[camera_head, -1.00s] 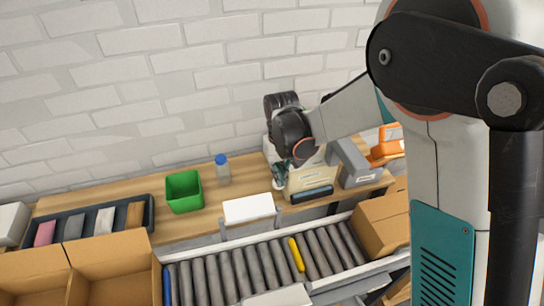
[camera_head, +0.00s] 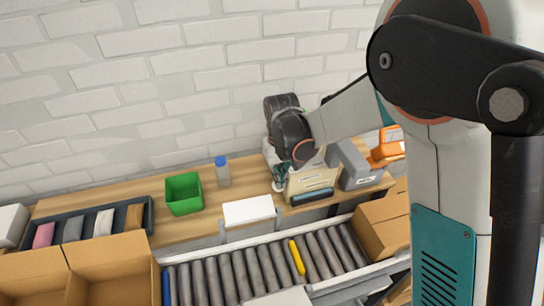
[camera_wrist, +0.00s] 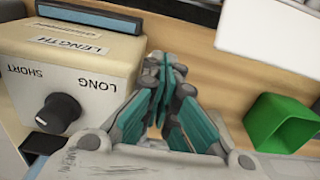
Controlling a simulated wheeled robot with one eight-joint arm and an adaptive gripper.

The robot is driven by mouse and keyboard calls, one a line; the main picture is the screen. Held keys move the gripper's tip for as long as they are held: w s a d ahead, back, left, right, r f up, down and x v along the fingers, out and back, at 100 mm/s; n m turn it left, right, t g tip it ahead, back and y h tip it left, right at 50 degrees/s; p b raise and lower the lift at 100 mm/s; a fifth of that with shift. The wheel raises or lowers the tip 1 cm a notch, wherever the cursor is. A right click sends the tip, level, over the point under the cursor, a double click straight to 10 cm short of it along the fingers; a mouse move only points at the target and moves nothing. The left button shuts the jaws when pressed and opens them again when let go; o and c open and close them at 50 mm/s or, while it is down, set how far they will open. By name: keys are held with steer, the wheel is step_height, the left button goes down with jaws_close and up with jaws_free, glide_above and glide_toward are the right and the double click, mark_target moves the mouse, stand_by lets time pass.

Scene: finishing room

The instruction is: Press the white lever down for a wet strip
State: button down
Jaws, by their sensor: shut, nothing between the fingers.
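The cream dispenser (camera_head: 308,180) stands on the wooden bench, with a dark strip on its front. My gripper (camera_head: 279,184) is beside the dispenser's left side in the head view. In the wrist view my gripper (camera_wrist: 163,68) is shut and empty, its teal-padded fingertips close to the box's edge. Contact cannot be told.
A green bin (camera_head: 184,193) and a blue-capped bottle (camera_head: 222,172) stand left of the dispenser. A white box (camera_head: 248,211) is in front, by the roller conveyor (camera_head: 240,276). A grey device (camera_head: 357,165) is close on the right. Bare bench lies between bottle and gripper.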

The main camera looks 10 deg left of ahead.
step_height(320, 180, up, 10)
steer(key=w+p, duration=0.2)
steer(key=p, duration=0.3)
steer(key=shift+a+f, duration=0.25)
steer(key=shift+a, duration=0.2)
stand_by(0.9)
step_height(320, 180, up, 5)
steer(key=p, duration=0.3)
stand_by(0.6)
